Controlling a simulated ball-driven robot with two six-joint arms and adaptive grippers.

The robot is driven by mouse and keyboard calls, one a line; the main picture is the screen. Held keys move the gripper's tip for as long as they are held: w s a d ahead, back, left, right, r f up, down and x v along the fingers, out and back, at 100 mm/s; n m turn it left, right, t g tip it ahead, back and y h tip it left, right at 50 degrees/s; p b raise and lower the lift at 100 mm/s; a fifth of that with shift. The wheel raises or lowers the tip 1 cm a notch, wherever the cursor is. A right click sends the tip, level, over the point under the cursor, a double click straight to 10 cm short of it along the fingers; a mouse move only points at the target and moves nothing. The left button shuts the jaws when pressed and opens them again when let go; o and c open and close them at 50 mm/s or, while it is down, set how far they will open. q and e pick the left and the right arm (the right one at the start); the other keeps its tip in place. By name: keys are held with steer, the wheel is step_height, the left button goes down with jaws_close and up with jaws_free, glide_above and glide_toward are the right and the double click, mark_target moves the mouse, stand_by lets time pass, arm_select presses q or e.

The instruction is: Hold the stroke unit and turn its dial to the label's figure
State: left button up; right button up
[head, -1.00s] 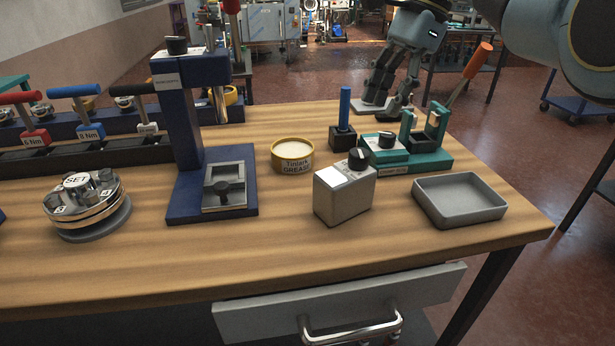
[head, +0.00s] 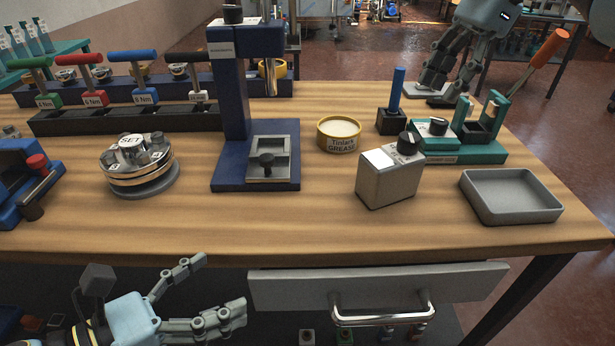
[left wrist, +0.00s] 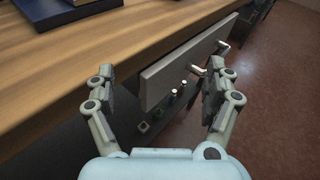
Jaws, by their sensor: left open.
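A grey box-shaped unit (head: 388,187) stands upright on the bench, right of centre. A black dial (head: 408,143) and a white label (head: 379,160) are on its top; I take it as the stroke unit. The label's figure is too small to read. My left gripper (head: 222,285) is open and empty in front of the bench, below the top's front edge and well left of the unit. Its spread fingers also show in the left wrist view (left wrist: 160,92). My right gripper (head: 448,85) is behind the bench's far right part, apart from the unit, with its fingers seemingly spread.
A grey tray (head: 512,218) stands right of the unit. A teal fixture (head: 470,155) and a grease tin (head: 338,148) are behind it. A blue press (head: 229,100) and round SET device (head: 140,185) stand left. A drawer front (head: 460,287) lies under the bench edge.

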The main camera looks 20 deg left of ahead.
mark_target(392, 164)
arm_select(q)
steer(key=w+d+r+t+h, duration=0.1)
steer(key=w+d+r, duration=0.1)
steer(key=w, duration=0.2)
steer(key=w+d+r+m+t+h, duration=0.1)
steer(key=w+d+r, duration=0.1)
steer(key=w, duration=0.3)
steer(key=w+d+r, duration=0.2)
steer(key=w+d, duration=0.1)
steer(key=w, duration=0.2)
steer(key=shift+d+m+t+h, duration=0.1)
steer(key=shift+m+t+h, duration=0.3)
steer(key=w+d+g+h, duration=0.1)
steer(key=w, duration=0.1)
steer(key=w+d+m+g, duration=0.1)
steer(key=w+d, duration=0.1)
steer(key=w+d+m+g+h, duration=0.1)
steer(key=w+g, duration=0.1)
steer(key=shift+d+h, duration=0.3)
steer(key=shift+d, duration=0.1)
steer(key=shift+w+d+f+g, duration=0.15)
steer(key=shift+w+d+g, duration=0.15)
steer(key=shift+w+d, duration=0.2)
steer(key=x, duration=1)
steer(key=shift+c, duration=0.2)
steer(key=shift+s, duration=0.1)
steer(key=c, duration=1.6)
steer(key=o, duration=1)
steer(key=c, duration=0.8)
steer(key=shift+o, duration=0.2)
